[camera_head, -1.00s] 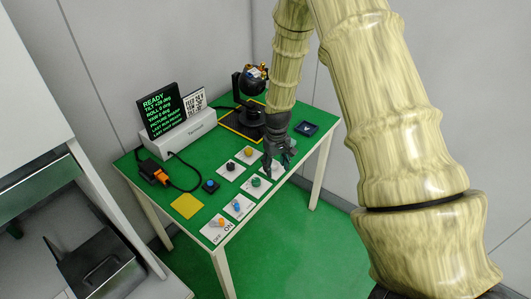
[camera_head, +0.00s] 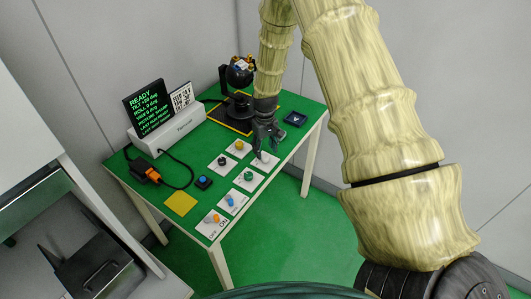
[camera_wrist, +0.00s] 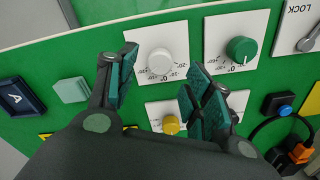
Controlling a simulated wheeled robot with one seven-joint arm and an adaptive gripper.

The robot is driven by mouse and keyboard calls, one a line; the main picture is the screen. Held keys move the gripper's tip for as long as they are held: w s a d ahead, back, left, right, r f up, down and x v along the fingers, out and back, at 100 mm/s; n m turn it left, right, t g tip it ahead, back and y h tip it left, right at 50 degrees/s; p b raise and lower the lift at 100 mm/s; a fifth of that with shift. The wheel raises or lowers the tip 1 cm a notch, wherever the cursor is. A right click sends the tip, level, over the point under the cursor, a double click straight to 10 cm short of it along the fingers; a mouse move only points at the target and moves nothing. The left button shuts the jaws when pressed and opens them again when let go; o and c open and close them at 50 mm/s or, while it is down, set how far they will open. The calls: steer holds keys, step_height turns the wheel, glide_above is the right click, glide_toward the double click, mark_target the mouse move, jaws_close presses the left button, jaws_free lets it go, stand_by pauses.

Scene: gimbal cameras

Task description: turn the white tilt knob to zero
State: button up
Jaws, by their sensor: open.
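The white tilt knob (camera_wrist: 160,62) sits on a white square plate with a printed scale. In the wrist view it shows between my two fingertips, with no clear contact. In the head view its plate (camera_head: 264,161) lies under my gripper (camera_head: 268,146), which hides part of it. My gripper (camera_wrist: 161,72) is open, pointing down over the plate. The screen (camera_head: 149,107) reads READY and a tilt of about +20 deg, with small lines hard to read. The gimbal camera (camera_head: 239,73) stands on a black base behind the panel.
A green knob (camera_wrist: 240,48) and a yellow knob (camera_wrist: 171,125) sit on plates close by. A blue button (camera_head: 203,182) and a yellow square (camera_head: 181,203) are farther off.

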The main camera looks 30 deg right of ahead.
mark_target(265, 156)
steer(key=shift+f+p, duration=0.45)
steer(key=shift+f, duration=1.4)
steer(key=c, duration=1.1)
